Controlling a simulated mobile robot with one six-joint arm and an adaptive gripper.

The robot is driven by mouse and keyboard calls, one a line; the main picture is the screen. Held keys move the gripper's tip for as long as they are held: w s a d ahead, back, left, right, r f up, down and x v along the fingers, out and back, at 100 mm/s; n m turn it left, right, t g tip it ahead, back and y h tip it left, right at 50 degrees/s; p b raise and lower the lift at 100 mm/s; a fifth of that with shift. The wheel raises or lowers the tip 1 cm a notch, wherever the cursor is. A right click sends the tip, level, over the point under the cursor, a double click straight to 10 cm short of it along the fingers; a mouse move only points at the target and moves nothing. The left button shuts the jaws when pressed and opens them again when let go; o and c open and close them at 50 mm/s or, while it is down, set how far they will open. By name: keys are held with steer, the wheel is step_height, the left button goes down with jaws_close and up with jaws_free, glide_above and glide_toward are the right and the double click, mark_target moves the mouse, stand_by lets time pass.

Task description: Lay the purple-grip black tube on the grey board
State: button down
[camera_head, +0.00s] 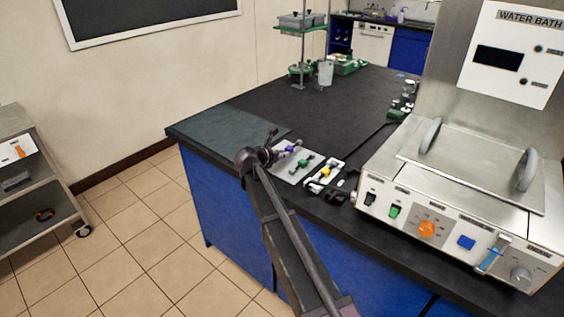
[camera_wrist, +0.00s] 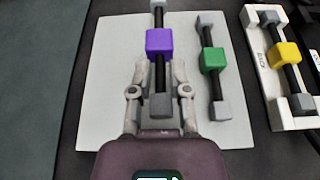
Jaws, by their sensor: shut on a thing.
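The purple-grip black tube (camera_wrist: 159,42) has grey end blocks. It also shows in the head view (camera_head: 290,149). The tube lies over the light grey board (camera_wrist: 108,65), roughly lengthwise in the wrist view. I cannot tell whether it touches the board or hangs just above it. The board also shows in the head view (camera_head: 284,171) at the bench's front edge. A green-grip black tube (camera_wrist: 212,60) lies on the board, right of the purple one and apart from it.
A yellow-grip tube (camera_wrist: 286,54) sits in a white holder (camera_wrist: 291,122) right of the board. A dark grey-green mat (camera_head: 235,132) lies left of it. The water bath (camera_head: 465,190) stands to the right. The board's left strip is bare.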

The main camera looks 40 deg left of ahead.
steer(key=shift+f+b, duration=1.25)
steer(key=shift+f, duration=0.3)
steer(key=shift+f, duration=0.15)
steer(key=c, duration=0.6)
jaws_free()
steer(key=shift+r, duration=0.2)
steer(key=shift+s+r, duration=0.1)
steer(key=shift+r, duration=0.05)
steer(key=p+v, duration=0.4)
steer(key=v, duration=0.7)
steer(key=shift+s+p, duration=0.35)
steer(key=shift+s, duration=0.05)
